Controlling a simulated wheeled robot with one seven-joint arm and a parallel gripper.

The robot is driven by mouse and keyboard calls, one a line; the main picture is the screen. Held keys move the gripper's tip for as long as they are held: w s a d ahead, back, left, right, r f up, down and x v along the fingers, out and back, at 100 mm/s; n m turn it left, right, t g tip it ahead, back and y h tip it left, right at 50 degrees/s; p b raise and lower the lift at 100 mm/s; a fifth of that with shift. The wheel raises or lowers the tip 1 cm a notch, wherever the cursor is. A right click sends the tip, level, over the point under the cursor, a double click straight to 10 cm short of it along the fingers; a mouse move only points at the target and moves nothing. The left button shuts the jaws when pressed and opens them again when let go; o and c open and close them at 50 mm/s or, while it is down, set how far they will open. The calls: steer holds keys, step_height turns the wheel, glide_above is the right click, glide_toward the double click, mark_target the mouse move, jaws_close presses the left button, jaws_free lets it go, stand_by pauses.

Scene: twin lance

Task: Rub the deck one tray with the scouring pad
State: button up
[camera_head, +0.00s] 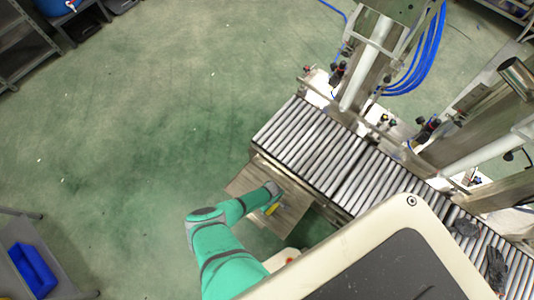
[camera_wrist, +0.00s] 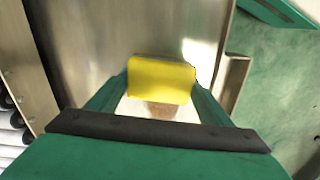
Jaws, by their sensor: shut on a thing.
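The yellow scouring pad (camera_wrist: 160,78) is between the fingers of my gripper (camera_wrist: 158,92) in the wrist view, and my gripper is shut on it. A small bit of the yellow pad (camera_head: 271,210) also shows in the head view. The deck one tray looks like the brown-grey metal plate (camera_head: 292,208) at the conveyor's near left end. Its smooth metal surface (camera_wrist: 95,50) fills much of the wrist view. The pad is over this surface; I cannot tell whether it touches. A brownish patch shows just below the pad.
A roller conveyor (camera_head: 310,140) runs from the tray to the lower right, with metal machine columns behind it. Dark gloves (camera_head: 495,268) lie on its far right end. A blue bin (camera_head: 32,268) stands at lower left. The green floor at left is clear.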

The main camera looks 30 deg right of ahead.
steer(key=shift+s+d, duration=0.25)
steer(key=shift+s, duration=0.45)
steer(key=shift+f, duration=0.15)
steer(key=shift+c, duration=0.4)
steer(key=shift+w+a, duration=0.2)
steer(key=shift+w, duration=0.1)
steer(key=shift+w+a, duration=0.3)
steer(key=shift+w, duration=0.55)
steer(key=shift+w+a, duration=0.25)
steer(key=shift+w, duration=0.55)
